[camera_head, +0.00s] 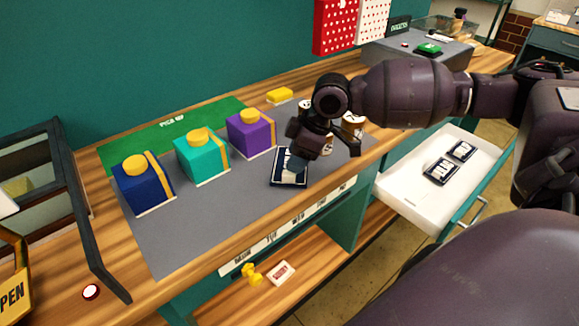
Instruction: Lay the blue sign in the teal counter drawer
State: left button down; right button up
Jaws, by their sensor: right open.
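The blue sign (288,181), dark navy with white markings, lies flat on the grey counter mat. My right gripper (296,164) is open and points down at the sign, covering part of its upper side. I cannot tell whether the fingers touch it. The teal counter drawer (405,199) is pulled out at the right, with a white inside. Two dark signs with white lettering lie in it, a nearer one (440,171) and a farther one (461,151). My left gripper is not in view.
Blue (139,186), teal (202,159) and purple (250,136) boxes with yellow tops stand left of the sign. Small cans (352,126) stand behind my gripper. A dark frame (80,215) is at far left.

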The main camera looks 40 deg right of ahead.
aim_at(289, 174)
jog(key=shift+b+x, duration=0.4)
jog(key=shift+x, duration=2.3)
jog(key=shift+s+d, duration=0.15)
jog(key=shift+d, duration=0.05)
jog(key=shift+c, duration=0.5)
